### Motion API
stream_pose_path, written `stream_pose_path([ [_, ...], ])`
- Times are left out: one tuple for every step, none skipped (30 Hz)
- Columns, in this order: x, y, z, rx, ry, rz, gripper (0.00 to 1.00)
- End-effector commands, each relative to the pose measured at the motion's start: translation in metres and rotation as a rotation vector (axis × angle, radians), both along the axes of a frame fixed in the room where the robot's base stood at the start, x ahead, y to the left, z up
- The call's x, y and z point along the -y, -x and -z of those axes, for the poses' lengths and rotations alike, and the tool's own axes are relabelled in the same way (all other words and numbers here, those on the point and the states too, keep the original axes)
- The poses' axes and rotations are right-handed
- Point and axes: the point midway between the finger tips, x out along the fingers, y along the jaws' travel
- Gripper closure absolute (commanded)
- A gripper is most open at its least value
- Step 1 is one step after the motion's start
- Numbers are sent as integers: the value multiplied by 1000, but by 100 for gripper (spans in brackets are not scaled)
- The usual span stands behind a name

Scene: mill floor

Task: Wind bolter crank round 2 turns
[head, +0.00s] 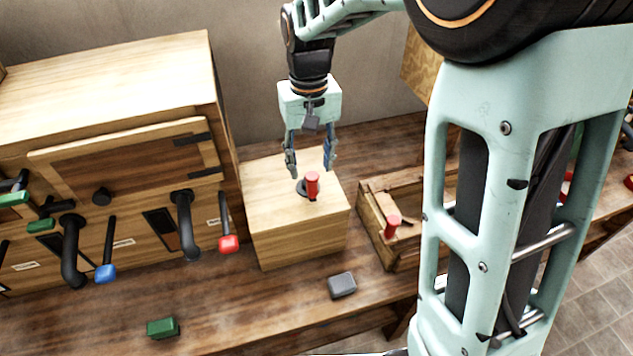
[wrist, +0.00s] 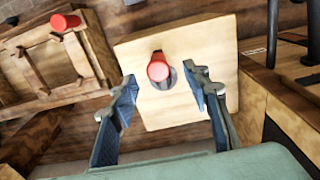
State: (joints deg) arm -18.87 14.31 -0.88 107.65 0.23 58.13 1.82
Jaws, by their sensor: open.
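A pale wooden box (head: 298,230) stands on the workbench with a small crank on its top. The crank has a red upright knob (head: 312,185) on a dark base. My gripper (head: 310,168) points down above the box, its two fingers apart, just behind and over the red knob. In the wrist view the red knob (wrist: 158,68) shows beyond the open fingertips (wrist: 163,88), roughly centred between them. Nothing is between the fingers that I can see gripped. Whether the fingertips reach down to knob height cannot be told.
A wooden cabinet (head: 110,150) with several coloured levers stands left of the box. A wooden frame (head: 385,215) with another red knob (head: 392,226) is to the right. A grey block (head: 342,285) and a green block (head: 163,327) lie on the bench (head: 240,310) in front.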

Motion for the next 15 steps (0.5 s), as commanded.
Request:
stream_pose_path([
  [0,0,-10,1,0,0,56],
  [0,0,-13,1,0,0,56],
  [0,0,-16,2,-1,0,56],
  [0,0,-19,2,-1,0,56],
  [0,-1,-22,2,-1,0,56],
  [0,-1,-26,3,-1,0,56],
  [0,-1,-29,3,-1,0,56],
  [0,-1,-33,3,-1,0,56],
  [0,-1,-35,3,-1,0,56],
  [0,-1,-36,4,-1,0,56],
  [0,-1,-39,4,-1,0,56],
  [0,-1,-42,3,-1,0,56],
  [0,-1,-44,2,-1,1,56],
  [0,-1,-46,2,-1,0,56],
  [0,-1,-49,2,-1,1,56],
])
